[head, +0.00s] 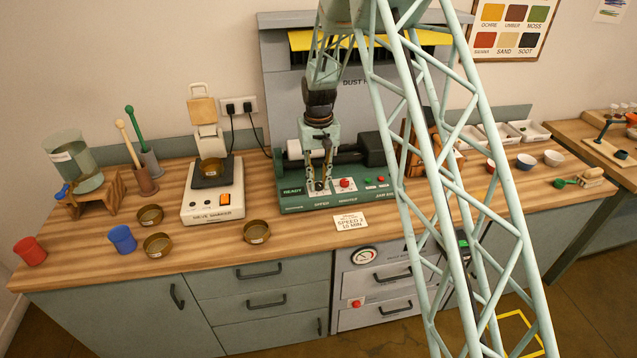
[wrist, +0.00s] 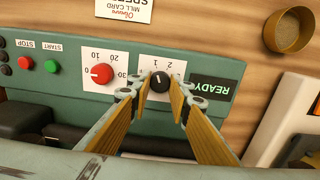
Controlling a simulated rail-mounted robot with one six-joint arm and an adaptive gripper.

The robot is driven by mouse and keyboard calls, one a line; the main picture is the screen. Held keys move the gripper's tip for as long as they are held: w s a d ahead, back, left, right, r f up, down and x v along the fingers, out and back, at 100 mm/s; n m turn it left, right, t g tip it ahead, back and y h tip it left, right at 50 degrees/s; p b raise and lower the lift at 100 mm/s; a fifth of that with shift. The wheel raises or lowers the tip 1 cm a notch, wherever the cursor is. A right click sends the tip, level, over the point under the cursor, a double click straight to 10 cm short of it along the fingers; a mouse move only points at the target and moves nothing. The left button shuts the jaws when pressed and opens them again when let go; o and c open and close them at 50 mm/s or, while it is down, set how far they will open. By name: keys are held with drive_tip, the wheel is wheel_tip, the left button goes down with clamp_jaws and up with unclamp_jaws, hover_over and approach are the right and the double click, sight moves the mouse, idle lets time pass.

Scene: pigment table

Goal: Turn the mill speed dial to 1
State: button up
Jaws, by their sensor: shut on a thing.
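The black mill speed dial (wrist: 160,82) sits on the green front panel of the mill (head: 290,201). The wrist view shows it upside down, on a white scale plate (wrist: 160,63) with small numbers including 1 and 2. A pale mark on the dial points toward the numbered edge; which number it meets is too small to tell. My gripper (wrist: 161,90) is shut on the dial, one fingertip on each side. In the head view my gripper (head: 319,187) reaches down to the panel and hides much of the dial.
Beside the dial are a red timer knob (wrist: 101,73), a dark READY display (wrist: 213,88), a green start button (wrist: 51,66) and a red stop button (wrist: 25,62). A mill card (head: 350,222) lies in front. A brass dish (head: 256,232) and a scale (head: 214,205) stand left.

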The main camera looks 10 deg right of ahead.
sight(319, 184)
idle(0.4)
drive_tip(key=o, duration=0.9)
drive_tip(key=shift+r, duration=0.1)
drive_tip(key=shift+r, duration=5.9)
